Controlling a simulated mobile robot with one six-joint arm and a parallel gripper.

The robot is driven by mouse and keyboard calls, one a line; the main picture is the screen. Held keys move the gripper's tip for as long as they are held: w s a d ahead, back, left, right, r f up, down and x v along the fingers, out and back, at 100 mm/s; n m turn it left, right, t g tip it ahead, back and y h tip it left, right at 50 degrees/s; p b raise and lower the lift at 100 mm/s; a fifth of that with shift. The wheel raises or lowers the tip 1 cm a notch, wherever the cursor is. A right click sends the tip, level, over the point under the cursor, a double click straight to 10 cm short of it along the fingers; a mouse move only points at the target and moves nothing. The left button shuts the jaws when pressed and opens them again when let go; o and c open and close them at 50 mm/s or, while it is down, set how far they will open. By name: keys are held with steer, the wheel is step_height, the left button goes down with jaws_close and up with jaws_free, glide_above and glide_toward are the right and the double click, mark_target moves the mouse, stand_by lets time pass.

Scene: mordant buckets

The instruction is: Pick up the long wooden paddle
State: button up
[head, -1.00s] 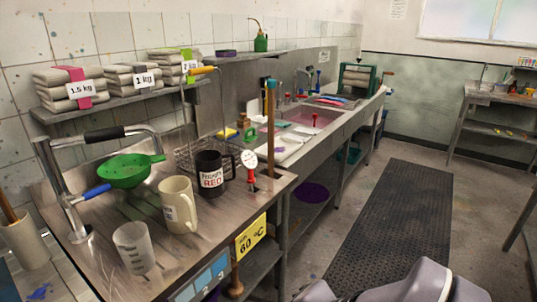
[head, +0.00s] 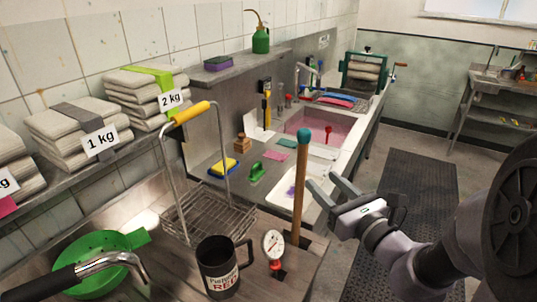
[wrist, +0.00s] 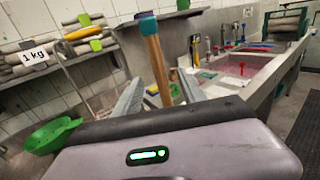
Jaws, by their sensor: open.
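In the wrist view the paddle (wrist: 157,62) rises beyond and between the two open fingers (wrist: 160,80), leaning a little left in the picture. I cannot tell whether the shaft is inside the jaws; no grip shows.
A green colander (head: 90,262) is at lower left. The sink (head: 340,120) lies behind. The floor mat (head: 415,175) at right is clear.

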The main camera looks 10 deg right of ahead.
mark_target(305, 166)
steer(key=b+x, duration=0.2)
steer(key=x, duration=0.1)
steer(key=shift+a, duration=0.1)
steer(key=b+x, duration=0.1)
steer(key=x, duration=0.9)
steer(key=shift+s+r, duration=0.1)
steer(key=shift+s, duration=0.05)
jaws_close()
